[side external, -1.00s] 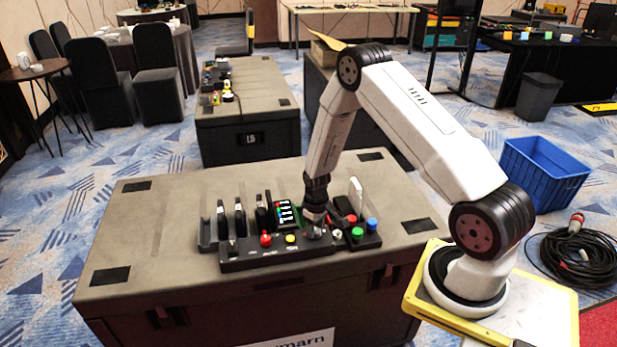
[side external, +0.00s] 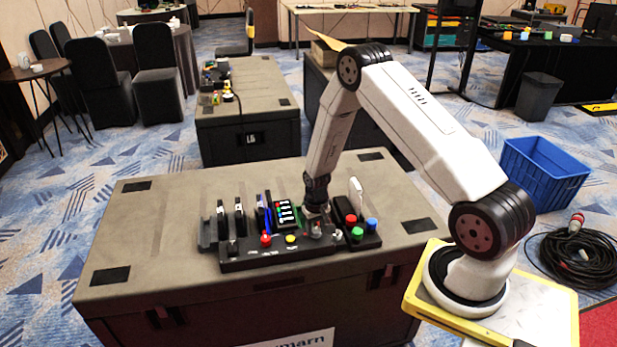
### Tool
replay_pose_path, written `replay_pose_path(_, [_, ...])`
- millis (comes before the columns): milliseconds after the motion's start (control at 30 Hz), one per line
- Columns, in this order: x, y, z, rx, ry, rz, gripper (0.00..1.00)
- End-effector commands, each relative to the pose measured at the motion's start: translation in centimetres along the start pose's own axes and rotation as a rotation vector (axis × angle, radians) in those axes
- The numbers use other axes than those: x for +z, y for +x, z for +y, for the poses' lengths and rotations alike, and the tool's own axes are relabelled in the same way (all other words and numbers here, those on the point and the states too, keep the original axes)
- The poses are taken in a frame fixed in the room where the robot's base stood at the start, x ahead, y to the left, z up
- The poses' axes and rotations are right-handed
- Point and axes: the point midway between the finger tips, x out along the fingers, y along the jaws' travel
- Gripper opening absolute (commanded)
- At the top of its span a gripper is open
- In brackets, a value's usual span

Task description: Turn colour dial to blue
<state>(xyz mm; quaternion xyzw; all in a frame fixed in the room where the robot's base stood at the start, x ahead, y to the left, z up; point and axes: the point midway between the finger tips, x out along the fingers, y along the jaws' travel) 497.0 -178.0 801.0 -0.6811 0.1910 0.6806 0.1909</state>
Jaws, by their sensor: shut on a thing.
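A black control panel (side external: 262,262) lies on the grey case, with a red knob (side external: 266,240) and a yellow button (side external: 291,239) along its front. My gripper (side external: 316,226) points down at the panel, right of the yellow button. It is shut on a small knob, which I take to be the colour dial; the fingers mostly hide it, and its pointer cannot be read. Behind the red knob, an upright dark slab (side external: 262,212) shows blue on its face. Beside it is a small screen with coloured rows (side external: 285,213).
Red, green and blue buttons (side external: 372,224) stand right of my gripper, with an upright white piece (side external: 356,190) behind. More dark upright slabs (side external: 239,216) stand to the left. The case top (side external: 150,235) left of the panel is clear.

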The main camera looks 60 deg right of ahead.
Motion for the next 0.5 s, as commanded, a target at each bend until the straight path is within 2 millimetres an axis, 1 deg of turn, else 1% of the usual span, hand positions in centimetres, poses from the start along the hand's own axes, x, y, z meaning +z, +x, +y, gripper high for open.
replay_pose_path(100, [0.18, 0.06, 0.0, 0.001, -0.001, -0.005, 0.0])
replay_pose_path(133, [0.18, 0.06, 0.0, 0.001, -0.001, -0.005, 0.49])
replay_pose_path(167, [0.19, 0.06, 0.0, 0.001, -0.001, -0.005, 0.59])
replay_pose_path(200, [0.18, 0.06, 0.0, 0.001, -0.001, -0.005, 0.71])
replay_pose_path(233, [0.17, 0.06, 0.0, 0.0, -0.001, -0.005, 0.81])
replay_pose_path(500, [0.07, 0.03, 0.0, 0.0, -0.002, -0.002, 0.81])
